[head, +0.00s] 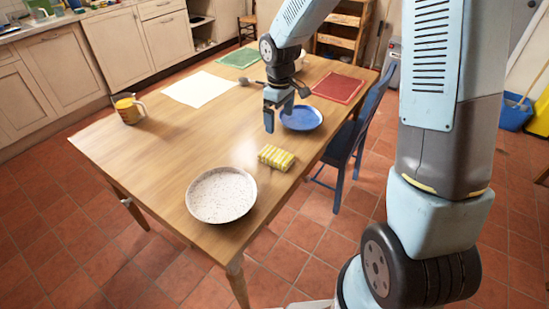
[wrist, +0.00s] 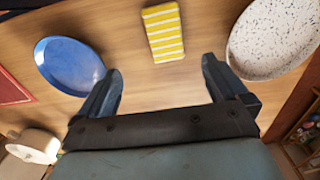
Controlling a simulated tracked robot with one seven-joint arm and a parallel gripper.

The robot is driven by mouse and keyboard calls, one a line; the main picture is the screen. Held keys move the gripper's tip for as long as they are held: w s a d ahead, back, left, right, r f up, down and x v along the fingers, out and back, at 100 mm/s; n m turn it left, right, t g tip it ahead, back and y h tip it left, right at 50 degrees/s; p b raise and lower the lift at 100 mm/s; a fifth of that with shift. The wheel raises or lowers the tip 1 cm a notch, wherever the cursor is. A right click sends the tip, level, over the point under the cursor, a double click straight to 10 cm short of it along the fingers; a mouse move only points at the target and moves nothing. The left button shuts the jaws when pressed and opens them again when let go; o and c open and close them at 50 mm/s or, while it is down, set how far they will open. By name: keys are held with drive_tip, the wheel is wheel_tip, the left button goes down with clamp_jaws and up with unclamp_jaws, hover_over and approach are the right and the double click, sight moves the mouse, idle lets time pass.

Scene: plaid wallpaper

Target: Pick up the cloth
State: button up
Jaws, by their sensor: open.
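The cloth (head: 276,157) is a small folded yellow pad with white stripes. It lies flat on the wooden table between a speckled bowl and a blue plate, near the table's right edge. In the wrist view the cloth (wrist: 163,32) is at the top middle, beyond the gap between my fingers. My gripper (head: 277,108) is above the table in the head view, over the area by the blue plate, up and apart from the cloth. In the wrist view my gripper (wrist: 162,82) has its two fingers spread wide with nothing between them.
The speckled bowl (head: 221,196) and blue plate (head: 301,118) flank the cloth. A blue chair (head: 345,150) stands at the table's right side. The table's middle left is clear.

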sight(276, 154)
drive_tip(key=f, duration=1)
drive_tip(key=a+f, duration=0.1)
drive_tip(key=f, duration=0.4)
drive_tip(key=shift+w, duration=0.15)
drive_tip(key=shift+c, duration=0.5)
drive_tip(key=c, duration=1)
